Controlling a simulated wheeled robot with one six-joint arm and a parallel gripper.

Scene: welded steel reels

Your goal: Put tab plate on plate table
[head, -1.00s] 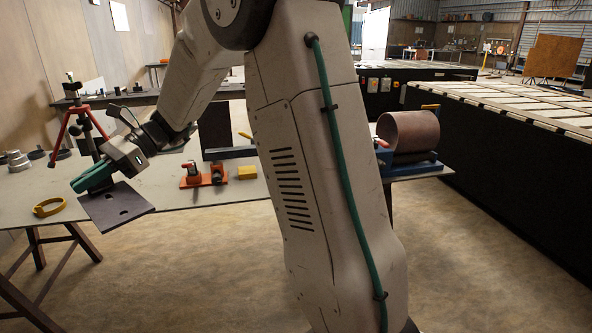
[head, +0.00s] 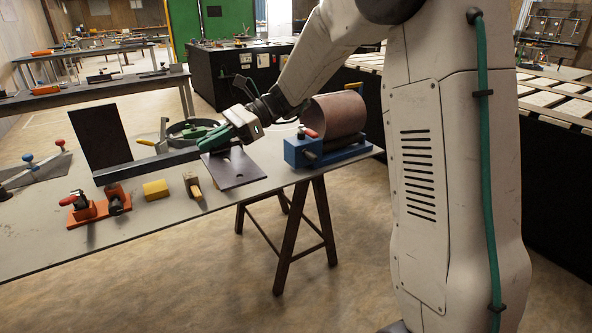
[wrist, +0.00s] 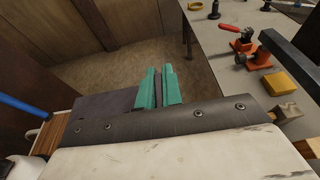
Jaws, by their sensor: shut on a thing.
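My gripper (head: 212,138) has green fingers and is shut on the tab plate (head: 236,168), a dark flat plate with holes. In the head view the plate shows in front of the grey trestle table (head: 150,222), near its right end. I cannot tell whether it touches the top. In the wrist view the green fingers (wrist: 158,88) are close together, with the dark plate (wrist: 105,103) beside them, partly hidden by my gripper body. A long slatted table (head: 553,100) with pale strips stands at the right; I cannot tell which table is the plate table.
A blue fixture (head: 301,152) with a brown pipe (head: 338,116) stands right of the plate. A yellow block (head: 156,189), a wooden-handled tool (head: 192,185) and red clamps (head: 85,207) lie to the left. A dark upright plate (head: 98,137) stands behind them.

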